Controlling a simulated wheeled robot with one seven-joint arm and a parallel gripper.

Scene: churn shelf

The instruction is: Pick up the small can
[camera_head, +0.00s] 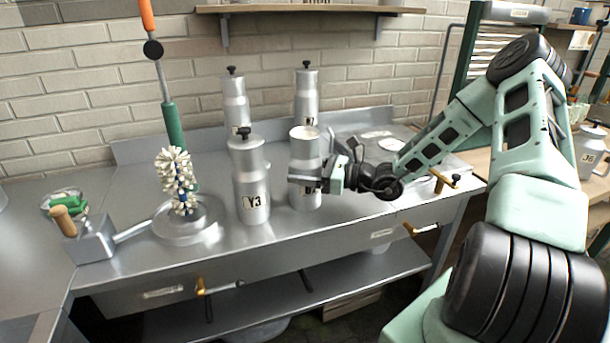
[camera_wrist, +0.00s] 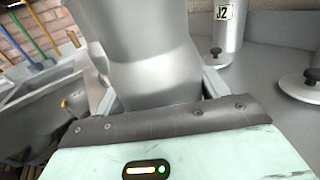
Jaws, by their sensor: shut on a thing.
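My gripper (camera_head: 322,179) is shut around the body of a grey metal can (camera_head: 304,150) with a pale, lidless-looking top. The same can (camera_wrist: 150,65) fills the middle of the wrist view between my fingers. It stands upright at the bench's front; whether its base touches the bench is hard to tell. Part of its label is covered by my gripper. A can marked Y3 (camera_head: 249,180) with a black knob stands just left of it. Two more knobbed cans, one at back left (camera_head: 235,100) and one at back right (camera_head: 306,98), stand behind.
A brush with white bristles (camera_head: 176,180) stands on a round metal base at left. A green-and-orange handled tool leans behind it. A flat metal lid (camera_wrist: 300,85) lies right of the held can. A wall shelf (camera_head: 300,9) hangs above. The bench front (camera_head: 250,240) is clear.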

